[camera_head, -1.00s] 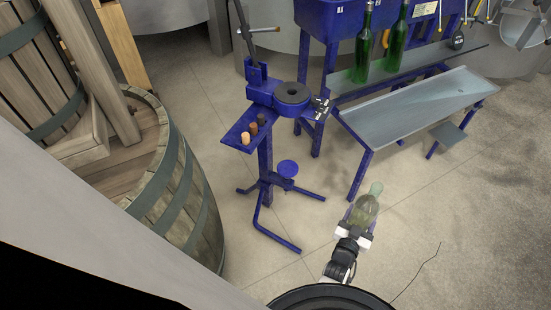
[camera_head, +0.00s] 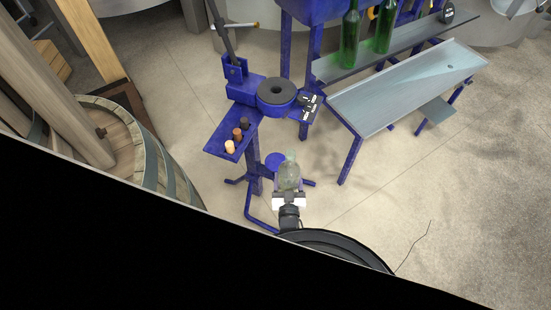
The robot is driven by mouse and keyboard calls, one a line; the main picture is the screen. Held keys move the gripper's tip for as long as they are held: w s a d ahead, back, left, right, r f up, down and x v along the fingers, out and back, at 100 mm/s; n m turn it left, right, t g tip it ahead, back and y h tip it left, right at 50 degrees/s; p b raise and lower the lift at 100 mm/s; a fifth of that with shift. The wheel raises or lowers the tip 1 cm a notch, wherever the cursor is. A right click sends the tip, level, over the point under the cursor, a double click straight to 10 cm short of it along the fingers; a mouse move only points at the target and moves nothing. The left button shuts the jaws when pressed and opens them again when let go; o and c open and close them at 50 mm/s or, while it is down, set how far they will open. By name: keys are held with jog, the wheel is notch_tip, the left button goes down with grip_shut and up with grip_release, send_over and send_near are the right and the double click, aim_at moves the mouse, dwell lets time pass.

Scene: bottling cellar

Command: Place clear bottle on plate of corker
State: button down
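The clear bottle (camera_head: 290,174) is upright or nearly so in my gripper (camera_head: 289,194), which is shut around its lower part. The blue corker (camera_head: 243,92) stands on a tripod base, with a black ring-shaped head and a raised lever. Its round blue plate (camera_head: 274,161) sits low on the column. In the picture the bottle is just right of the plate and overlaps its edge; I cannot tell its height relative to the plate or whether they touch.
Several corks (camera_head: 238,134) stand on the corker's blue side tray (camera_head: 217,144). A filler bench with green bottles (camera_head: 350,40) and a metal trough (camera_head: 405,90) is at the right. A wooden barrel (camera_head: 150,160) is at the left. Open floor lies at lower right.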

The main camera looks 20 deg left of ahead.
jog(key=shift+s+a+n+g+y, duration=0.2)
jog(key=shift+s+a+y, duration=0.15)
jog(key=shift+a, duration=0.2)
jog(key=shift+s+a+n+g+y, duration=0.1)
jog(key=shift+s+a+n+y, duration=0.15)
jog(key=shift+a, duration=0.25)
jog(key=shift+w+a+f, duration=0.1)
jog(key=shift+a+f, duration=0.05)
jog(key=shift+a, duration=0.15)
jog(key=f+b+x, duration=0.1)
jog(key=b+x, duration=0.8)
jog(key=x, duration=0.8)
jog(key=shift+w+f, duration=0.2)
jog(key=shift+f, duration=0.05)
jog(key=shift+f+b, duration=0.15)
jog(key=shift+b, duration=0.25)
jog(key=shift+c, duration=1.6)
grip_release()
jog(key=shift+s+f, duration=0.1)
jog(key=shift+f, duration=0.05)
